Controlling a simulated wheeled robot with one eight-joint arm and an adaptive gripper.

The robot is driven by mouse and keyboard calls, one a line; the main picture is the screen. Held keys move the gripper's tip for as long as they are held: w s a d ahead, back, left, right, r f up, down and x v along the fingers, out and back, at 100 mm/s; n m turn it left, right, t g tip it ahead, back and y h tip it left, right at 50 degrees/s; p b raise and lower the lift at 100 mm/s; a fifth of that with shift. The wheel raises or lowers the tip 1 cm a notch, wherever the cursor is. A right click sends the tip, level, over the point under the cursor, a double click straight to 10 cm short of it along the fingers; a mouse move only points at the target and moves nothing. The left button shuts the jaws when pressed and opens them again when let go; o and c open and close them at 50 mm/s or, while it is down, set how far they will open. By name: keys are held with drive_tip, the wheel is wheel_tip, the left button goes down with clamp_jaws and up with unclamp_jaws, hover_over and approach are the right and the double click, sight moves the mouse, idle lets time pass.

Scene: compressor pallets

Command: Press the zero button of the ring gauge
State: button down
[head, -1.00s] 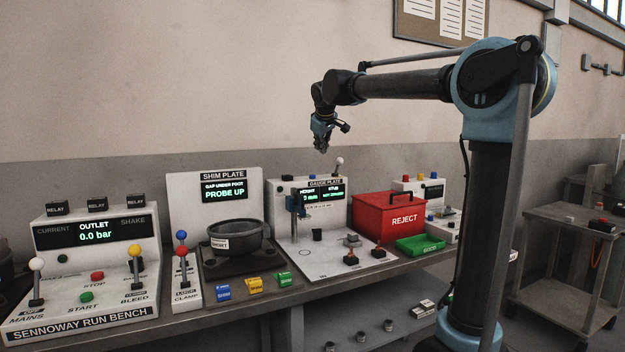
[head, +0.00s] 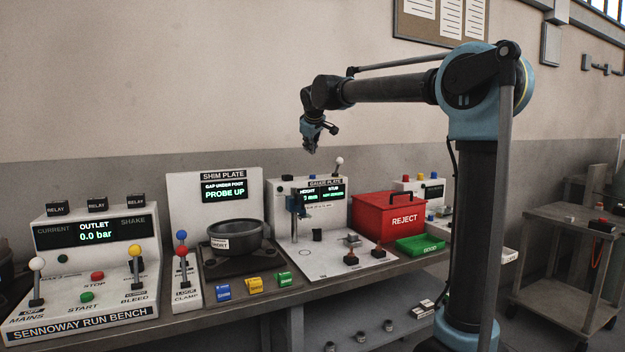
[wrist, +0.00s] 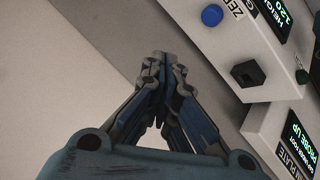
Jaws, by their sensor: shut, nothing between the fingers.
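My gripper (head: 311,150) is shut and empty, above the back of the gauge plate unit (head: 277,195). In the wrist view its closed fingertips (wrist: 161,58) point toward the pale wall side, beside the unit. A round blue button (wrist: 212,15) sits there on the unit's white top, next to lettering that reads "ZE…", with the rest cut off. The fingertips are apart from the button, to its lower left in that view. A black square part (wrist: 248,73) sits on the same surface. The gauge display (head: 322,192) shows HEIGHT and STUD, with small digits hard to read.
A white-knobbed lever (head: 339,161) rises at the unit's back right. The red reject box (head: 385,226) and green tray (head: 420,245) stand to the right. The shim plate panel (head: 232,180) with a dark round pot (head: 238,236) stands to the left. Air above the bench is clear.

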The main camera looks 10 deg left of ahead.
drive_tip(key=shift+f, duration=3.3)
drive_tip(key=shift+f, duration=0.85)
drive_tip(key=shift+r, duration=0.9)
drive_tip(key=shift+r, duration=2.55)
